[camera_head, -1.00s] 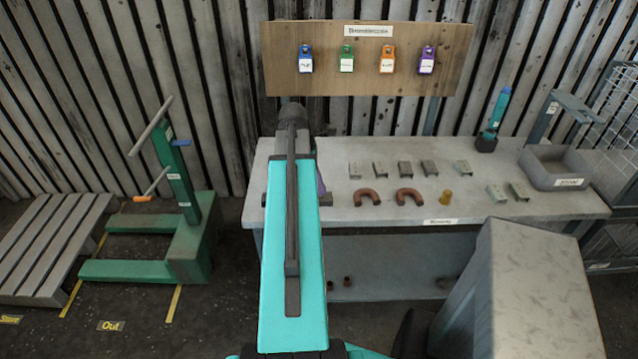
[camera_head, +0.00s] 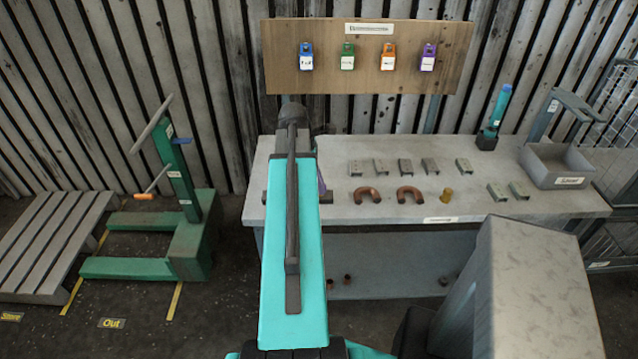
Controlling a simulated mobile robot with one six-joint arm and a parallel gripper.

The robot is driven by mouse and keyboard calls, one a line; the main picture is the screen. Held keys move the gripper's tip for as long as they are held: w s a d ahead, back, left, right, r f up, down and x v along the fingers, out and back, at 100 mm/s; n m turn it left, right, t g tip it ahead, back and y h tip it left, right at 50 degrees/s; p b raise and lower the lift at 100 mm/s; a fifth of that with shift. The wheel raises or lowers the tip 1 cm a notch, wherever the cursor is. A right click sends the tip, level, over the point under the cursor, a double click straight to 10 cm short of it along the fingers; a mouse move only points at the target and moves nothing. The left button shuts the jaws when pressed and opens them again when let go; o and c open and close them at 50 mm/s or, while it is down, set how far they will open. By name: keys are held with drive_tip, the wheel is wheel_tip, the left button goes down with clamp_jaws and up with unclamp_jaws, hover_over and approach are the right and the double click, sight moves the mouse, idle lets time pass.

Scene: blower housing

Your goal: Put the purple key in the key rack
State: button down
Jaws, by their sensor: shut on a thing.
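A thin purple sliver (camera_head: 321,184), which looks like the purple key, shows at the right edge of my teal arm, above the bench. Most of it is hidden behind the arm. Small dark grey parts of my gripper (camera_head: 328,197) stick out beside the arm there; its fingertips are hidden. The gripper appears shut on the purple key. A wooden board (camera_head: 290,77), which looks like the key rack, is on the back wall, with blue (camera_head: 306,57), green (camera_head: 347,57), orange (camera_head: 388,57) and purple (camera_head: 428,57) tagged pieces in a row.
The grey bench (camera_head: 345,205) holds small metal brackets, two copper bends (camera_head: 411,194), a brass cylinder (camera_head: 446,195), a teal bottle-like tool (camera_head: 496,120) and a grey bin (camera_head: 555,165). A green stand (camera_head: 190,235) and slatted pallet (camera_head: 50,245) are left. A grey housing (camera_head: 535,285) is front right.

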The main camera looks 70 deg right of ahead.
drive_tip(key=c, duration=1.7)
unclamp_jaws()
drive_tip(key=shift+r, duration=0.1)
drive_tip(key=shift+b+v, duration=1.55)
drive_tip(key=shift+v, duration=5.25)
drive_tip(key=shift+s, duration=0.1)
